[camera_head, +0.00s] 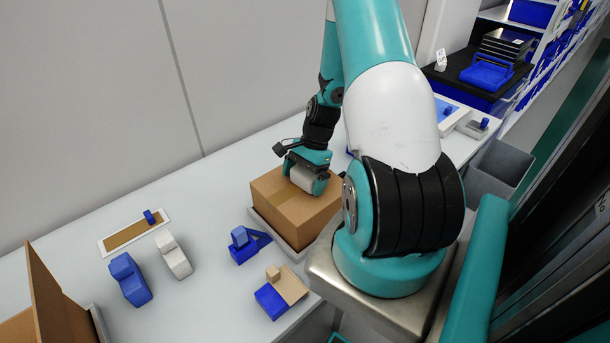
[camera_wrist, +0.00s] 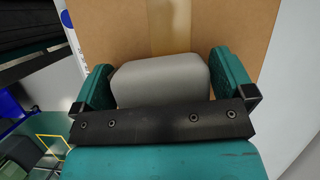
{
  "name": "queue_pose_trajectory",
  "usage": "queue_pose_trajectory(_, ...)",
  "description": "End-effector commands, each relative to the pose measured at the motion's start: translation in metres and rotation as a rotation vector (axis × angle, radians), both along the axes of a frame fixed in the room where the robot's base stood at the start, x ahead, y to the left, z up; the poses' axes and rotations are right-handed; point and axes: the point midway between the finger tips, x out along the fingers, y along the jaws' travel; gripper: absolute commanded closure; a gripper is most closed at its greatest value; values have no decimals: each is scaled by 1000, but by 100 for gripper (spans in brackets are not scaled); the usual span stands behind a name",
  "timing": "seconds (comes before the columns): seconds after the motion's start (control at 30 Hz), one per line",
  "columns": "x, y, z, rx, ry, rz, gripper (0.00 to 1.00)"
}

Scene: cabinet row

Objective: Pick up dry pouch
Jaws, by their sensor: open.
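A pale grey, rounded block (camera_wrist: 160,80), which looks like the dry pouch, lies against the top of a closed cardboard box. It also shows in the head view (camera_head: 303,178). My gripper (camera_wrist: 170,75) is over the box with its teal fingers open, one on each side of the block. I cannot tell whether the fingers touch it. The black and teal gripper body hides the block's near side in the wrist view.
The cardboard box (camera_head: 298,213) stands in a tray on the white table. Blue and white holders (camera_head: 130,280) and a framed brown panel (camera_head: 135,232) are to the left. An open carton (camera_head: 58,305) is at lower left. A grey bin (camera_head: 498,170) is at right.

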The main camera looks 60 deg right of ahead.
Motion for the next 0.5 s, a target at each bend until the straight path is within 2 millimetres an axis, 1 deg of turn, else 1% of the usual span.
queue_pose_trajectory(0.23,0,0,-2,-1,-1,0,0)
queue_pose_trajectory(0.27,0,0,-2,-1,-1,0,7)
queue_pose_trajectory(0.3,0,0,-2,-1,0,-1,16)
queue_pose_trajectory(0.37,0,0,-2,-1,0,-1,30)
queue_pose_trajectory(0.4,0,0,-2,-1,0,-1,34)
queue_pose_trajectory(0.5,0,0,-2,-1,0,-1,34)
